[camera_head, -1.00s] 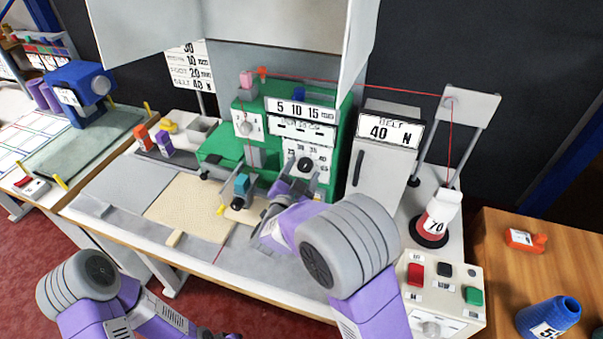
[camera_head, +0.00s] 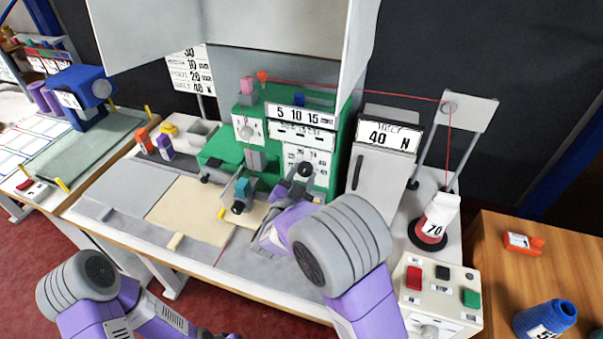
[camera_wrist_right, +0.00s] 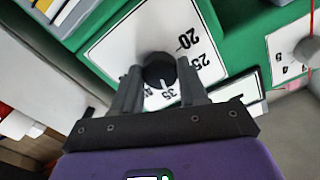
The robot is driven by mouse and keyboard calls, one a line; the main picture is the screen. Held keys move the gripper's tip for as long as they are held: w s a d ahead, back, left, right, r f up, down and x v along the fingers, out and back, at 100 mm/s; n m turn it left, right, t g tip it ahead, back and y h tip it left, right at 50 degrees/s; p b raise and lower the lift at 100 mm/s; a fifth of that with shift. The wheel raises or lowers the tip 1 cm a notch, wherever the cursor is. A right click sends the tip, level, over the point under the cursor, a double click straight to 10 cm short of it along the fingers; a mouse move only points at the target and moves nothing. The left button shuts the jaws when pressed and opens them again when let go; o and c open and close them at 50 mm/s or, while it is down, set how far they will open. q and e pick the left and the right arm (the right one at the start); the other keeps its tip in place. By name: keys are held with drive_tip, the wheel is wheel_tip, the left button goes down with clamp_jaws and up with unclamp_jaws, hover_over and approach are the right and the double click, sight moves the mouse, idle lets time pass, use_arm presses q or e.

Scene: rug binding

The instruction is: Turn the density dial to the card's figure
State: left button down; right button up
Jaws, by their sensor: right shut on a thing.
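The density dial is a round black knob (camera_wrist_right: 159,71) on a white scale plate (camera_wrist_right: 125,45) of the green machine. In the head view the knob (camera_head: 304,169) is at the right of the machine front. My right gripper (camera_wrist_right: 160,80) is shut on the knob, one finger on each side. The knob's white mark points down in the wrist view, near the 35; 20, 25 and part of 40 also show. The fingers cover part of the scale. The card (camera_head: 190,70) stands behind the table; its top line reads 30, its upper edge cut off by the hood.
A grey cabinet (camera_head: 371,180) marked 40 N stands right of the machine. A thread cone (camera_head: 437,222) and a button box (camera_head: 440,290) are further right. A red thread runs overhead. The grey table front (camera_head: 255,262) is mostly clear.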

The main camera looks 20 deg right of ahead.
drive_tip(key=n+p, duration=0.3)
drive_tip(key=shift+r, duration=0.2)
drive_tip(key=shift+f+n+p, duration=0.2)
drive_tip(key=shift+n+p, duration=1.8)
drive_tip(key=o, duration=1.1)
drive_tip(key=shift+c, duration=0.2)
drive_tip(key=shift+s, duration=0.1)
drive_tip(key=v, duration=0.7)
drive_tip(key=shift+s+a+p, duration=0.15)
drive_tip(key=shift+s+p, duration=0.05)
drive_tip(key=shift+p, duration=0.25)
